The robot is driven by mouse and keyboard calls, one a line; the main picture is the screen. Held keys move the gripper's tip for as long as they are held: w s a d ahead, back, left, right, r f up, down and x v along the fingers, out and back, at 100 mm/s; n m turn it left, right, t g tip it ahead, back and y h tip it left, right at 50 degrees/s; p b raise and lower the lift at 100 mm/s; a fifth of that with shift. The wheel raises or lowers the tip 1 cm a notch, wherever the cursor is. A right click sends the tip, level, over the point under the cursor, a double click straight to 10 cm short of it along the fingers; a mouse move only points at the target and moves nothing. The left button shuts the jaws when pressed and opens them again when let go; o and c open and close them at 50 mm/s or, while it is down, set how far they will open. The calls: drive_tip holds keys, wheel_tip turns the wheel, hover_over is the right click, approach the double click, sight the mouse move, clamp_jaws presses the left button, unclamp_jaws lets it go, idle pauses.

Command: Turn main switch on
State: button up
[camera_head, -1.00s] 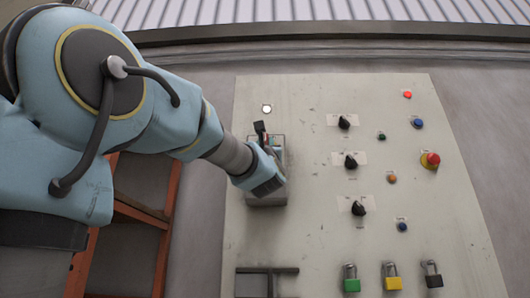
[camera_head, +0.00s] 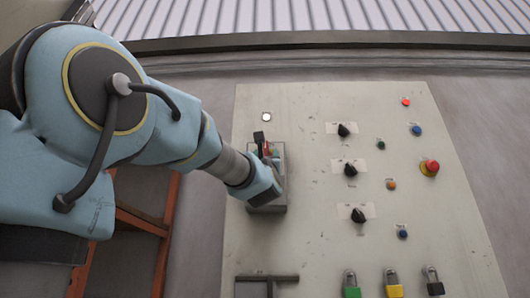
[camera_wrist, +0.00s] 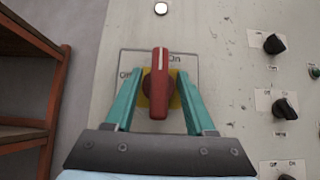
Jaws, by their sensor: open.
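The main switch has a red handle (camera_wrist: 160,85) on a yellow plate, with "Off" at its left and "On" above. In the wrist view the handle stands upright, its tip near the "On" label. My gripper (camera_wrist: 159,76) is open, with one teal finger on each side of the handle. Gaps seem to show at the tips; contact lower down cannot be told.
The pale panel (camera_head: 315,250) carries black selector knobs (camera_head: 350,169), coloured buttons, a red emergency stop (camera_head: 430,167) and padlocks (camera_head: 393,284) at the bottom. A white lamp (camera_head: 267,117) sits above the switch. An orange-framed rack (camera_wrist: 50,110) stands at the left.

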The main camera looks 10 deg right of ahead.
drive_tip(key=shift+s+a, duration=0.1)
drive_tip(key=shift+s, duration=0.15)
drive_tip(key=b+v, duration=0.5)
drive_tip(key=v, duration=0.3)
drive_tip(key=shift+f+b, duration=0.35)
drive_tip(key=shift+f, duration=0.1)
drive_tip(key=y+b, duration=0.1)
drive_tip(key=b, duration=0.4)
drive_tip(key=shift+a+f, duration=0.1)
drive_tip(key=shift+f, duration=0.25)
drive_tip(key=shift+s+f+b, duration=0.1)
drive_tip(key=shift+b, duration=0.4)
drive_tip(key=s+b, duration=0.1)
drive_tip(key=b, duration=0.3)
drive_tip(key=shift+f+h, duration=0.15)
drive_tip(key=shift+h, duration=0.15)
drive_tip(key=shift+s+b, duration=0.2)
drive_tip(key=shift+b, duration=0.35)
